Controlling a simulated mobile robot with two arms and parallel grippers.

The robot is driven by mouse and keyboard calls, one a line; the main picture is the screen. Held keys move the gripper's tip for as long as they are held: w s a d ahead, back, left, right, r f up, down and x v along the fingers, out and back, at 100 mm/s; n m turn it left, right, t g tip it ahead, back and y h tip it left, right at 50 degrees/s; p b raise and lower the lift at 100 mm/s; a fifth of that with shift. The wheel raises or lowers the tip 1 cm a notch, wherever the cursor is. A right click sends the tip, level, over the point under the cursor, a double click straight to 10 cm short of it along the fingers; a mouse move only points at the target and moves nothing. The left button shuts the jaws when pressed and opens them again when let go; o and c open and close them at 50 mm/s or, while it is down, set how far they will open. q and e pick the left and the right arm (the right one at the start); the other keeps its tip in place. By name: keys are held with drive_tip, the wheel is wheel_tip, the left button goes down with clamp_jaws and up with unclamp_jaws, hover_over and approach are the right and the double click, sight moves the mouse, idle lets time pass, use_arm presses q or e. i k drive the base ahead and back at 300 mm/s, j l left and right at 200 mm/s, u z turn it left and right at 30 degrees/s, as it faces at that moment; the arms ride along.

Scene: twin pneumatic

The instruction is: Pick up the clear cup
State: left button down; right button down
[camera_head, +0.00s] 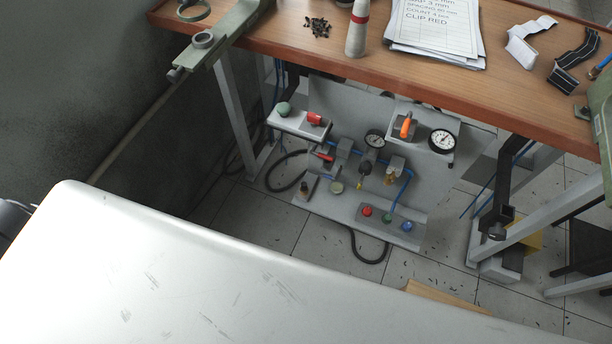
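I cannot make out a clear cup with certainty. A pneumatic panel (325,205) stands below the wooden bench, with blue tubing and small fittings. Below its middle gauge (374,139) hangs a small part with a yellowish tip (362,181), and a small amber-toned part (390,179) sits to the right of it. Both are too small to tell whether either is a clear cup. Neither of my grippers is in view.
The wooden bench top (330,48) carries papers (435,30), a white bottle with a red band (357,28), and small dark pieces (317,27). Bench legs (236,115) flank the panel. A larger gauge (442,141) and an orange lever (406,127) are on the panel. Tiled floor (445,265) shows around it.

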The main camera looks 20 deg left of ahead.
sight(337, 186)
drive_tip(key=u, duration=0.2)
drive_tip(key=j+z, duration=0.45)
drive_tip(key=k+j+z, duration=0.15)
drive_tip(key=z, duration=0.35)
drive_tip(key=k+j+z, duration=0.15)
drive_tip(key=j+z, duration=0.15)
drive_tip(key=z, duration=0.15)
